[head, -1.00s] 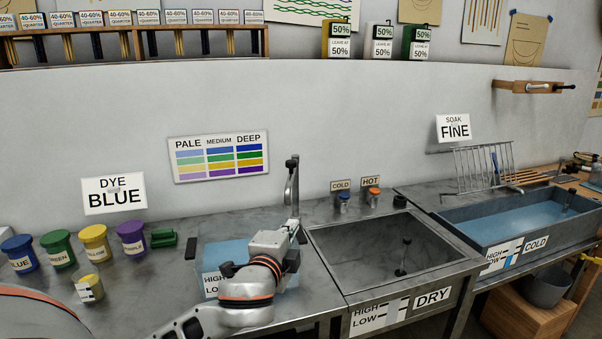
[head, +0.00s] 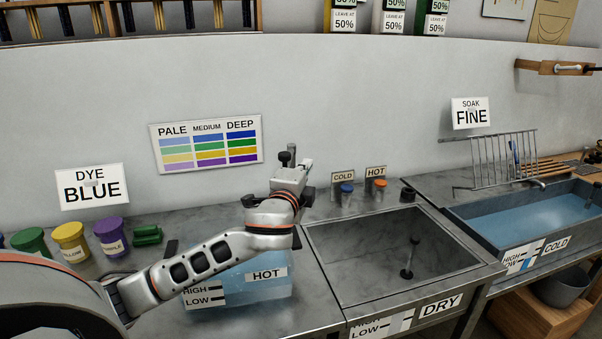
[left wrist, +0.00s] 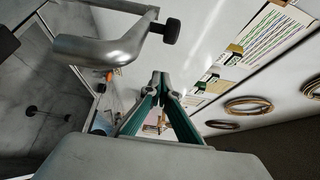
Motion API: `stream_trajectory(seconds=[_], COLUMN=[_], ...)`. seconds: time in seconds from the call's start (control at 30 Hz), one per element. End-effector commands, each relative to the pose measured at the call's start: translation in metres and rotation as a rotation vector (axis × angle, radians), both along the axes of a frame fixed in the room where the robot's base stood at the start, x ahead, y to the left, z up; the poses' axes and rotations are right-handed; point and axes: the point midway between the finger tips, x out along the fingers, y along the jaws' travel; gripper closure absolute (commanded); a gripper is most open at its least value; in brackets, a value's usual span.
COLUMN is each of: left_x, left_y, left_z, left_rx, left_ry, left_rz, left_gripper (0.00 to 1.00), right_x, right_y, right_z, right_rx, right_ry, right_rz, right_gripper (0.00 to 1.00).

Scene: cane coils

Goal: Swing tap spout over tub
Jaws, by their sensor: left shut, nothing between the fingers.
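The tap stands at the back of the counter, between the hot tub and the dry basin. In the head view my left gripper (head: 306,168) hides most of it; a dark knob (head: 285,158) shows. In the left wrist view the grey bent spout (left wrist: 100,48) and dark knob (left wrist: 171,31) lie up and left of my shut, empty fingers (left wrist: 160,78), apparently apart from them. The hot tub (head: 262,291) is blue and translucent, partly behind my left arm. The steel basin marked DRY (head: 330,262) is empty except for an upright dark rod. My right gripper is out of view.
Cold (head: 346,194) and hot (head: 379,189) tap handles stand behind the dry basin. A water-filled cold basin (head: 480,237) and a wire rack (head: 504,160) are at the right. Dye pots, including a purple one (head: 110,237), stand at the left.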

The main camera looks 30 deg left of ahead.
Motion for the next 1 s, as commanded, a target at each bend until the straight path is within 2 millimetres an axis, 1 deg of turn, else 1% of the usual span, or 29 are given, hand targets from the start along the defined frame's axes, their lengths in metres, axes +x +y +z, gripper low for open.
stream_trajectory(seconds=[0.03,0.2,0.3,0.4,0.53,1.0], left_x=[0.010,0.042,0.029,0.022,0.017,0.014], left_y=[0.004,0.015,0.026,0.035,0.041,0.044], left_z=[0.001,0.002,0.000,0.000,0.000,0.000], left_rx=[0.002,0.002,0.004,0.004,0.003,0.000], left_ry=[0.000,-0.002,0.001,0.001,0.000,0.000], left_rz=[0.002,0.003,0.001,0.001,0.000,-0.001], left_gripper=[1.00,1.00,1.00,1.00,1.00,1.00], right_x=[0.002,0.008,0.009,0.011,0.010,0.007], right_y=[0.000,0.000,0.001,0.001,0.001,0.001], right_z=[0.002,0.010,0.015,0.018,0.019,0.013], right_rx=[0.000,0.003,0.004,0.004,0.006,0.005], right_ry=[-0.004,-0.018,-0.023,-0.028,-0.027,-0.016], right_rz=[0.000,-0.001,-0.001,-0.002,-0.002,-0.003], right_gripper=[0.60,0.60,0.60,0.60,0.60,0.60])
